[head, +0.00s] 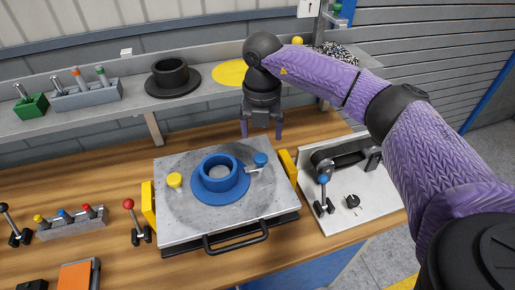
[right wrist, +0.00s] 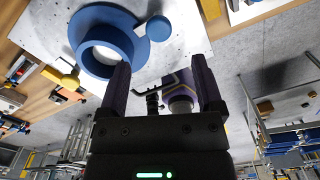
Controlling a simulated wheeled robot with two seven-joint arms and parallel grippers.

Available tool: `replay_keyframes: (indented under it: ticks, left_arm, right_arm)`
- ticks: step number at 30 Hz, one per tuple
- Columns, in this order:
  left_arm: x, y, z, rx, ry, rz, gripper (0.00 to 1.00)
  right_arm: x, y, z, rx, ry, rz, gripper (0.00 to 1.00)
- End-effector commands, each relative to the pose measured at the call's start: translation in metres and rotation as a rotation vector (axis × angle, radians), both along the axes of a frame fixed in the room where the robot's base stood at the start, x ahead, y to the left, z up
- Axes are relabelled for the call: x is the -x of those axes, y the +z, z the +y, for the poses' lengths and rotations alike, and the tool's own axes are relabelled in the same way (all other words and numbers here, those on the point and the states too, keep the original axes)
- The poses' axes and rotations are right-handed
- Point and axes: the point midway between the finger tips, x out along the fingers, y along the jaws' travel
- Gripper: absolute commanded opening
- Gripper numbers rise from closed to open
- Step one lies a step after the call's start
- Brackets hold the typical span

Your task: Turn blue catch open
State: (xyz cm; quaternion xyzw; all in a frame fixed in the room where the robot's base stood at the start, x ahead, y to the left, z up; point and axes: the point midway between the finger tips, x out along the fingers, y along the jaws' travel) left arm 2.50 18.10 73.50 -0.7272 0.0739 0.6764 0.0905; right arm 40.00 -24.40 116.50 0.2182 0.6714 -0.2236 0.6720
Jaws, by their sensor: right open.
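The blue catch (head: 260,159) is a round blue knob on a short metal lever, at the right of a blue flanged ring (head: 206,191). The ring sits on a grey metal pallet (head: 185,222). My left gripper is not in view.
A yellow knob (head: 174,180) stands left of the ring. Yellow blocks flank the pallet (head: 149,205), and a black handle (head: 236,238) is at its front. A lever panel (head: 357,212) is at right. A shelf (head: 205,105) runs behind.

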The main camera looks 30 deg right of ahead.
Motion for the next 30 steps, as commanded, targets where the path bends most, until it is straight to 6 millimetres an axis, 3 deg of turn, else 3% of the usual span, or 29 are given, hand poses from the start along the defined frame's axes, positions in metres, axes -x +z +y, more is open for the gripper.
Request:
replay_keyframes:
  ticks: [3, 9, 19, 30]
  left_arm:
    - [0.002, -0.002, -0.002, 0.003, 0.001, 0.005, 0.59]
    - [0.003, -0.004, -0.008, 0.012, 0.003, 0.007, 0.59]
    - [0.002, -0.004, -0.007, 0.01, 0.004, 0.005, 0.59]
    - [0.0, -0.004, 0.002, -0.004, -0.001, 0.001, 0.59]
  right_arm:
    - [0.001, -0.031, 0.001, -0.002, 0.002, 0.004, 0.84]
    - [0.0, -0.067, 0.001, -0.004, 0.005, 0.001, 0.84]
    - [0.0, -0.074, 0.002, -0.007, 0.007, -0.001, 0.84]
    - [0.0, -0.073, 0.002, -0.007, 0.007, -0.001, 0.06]
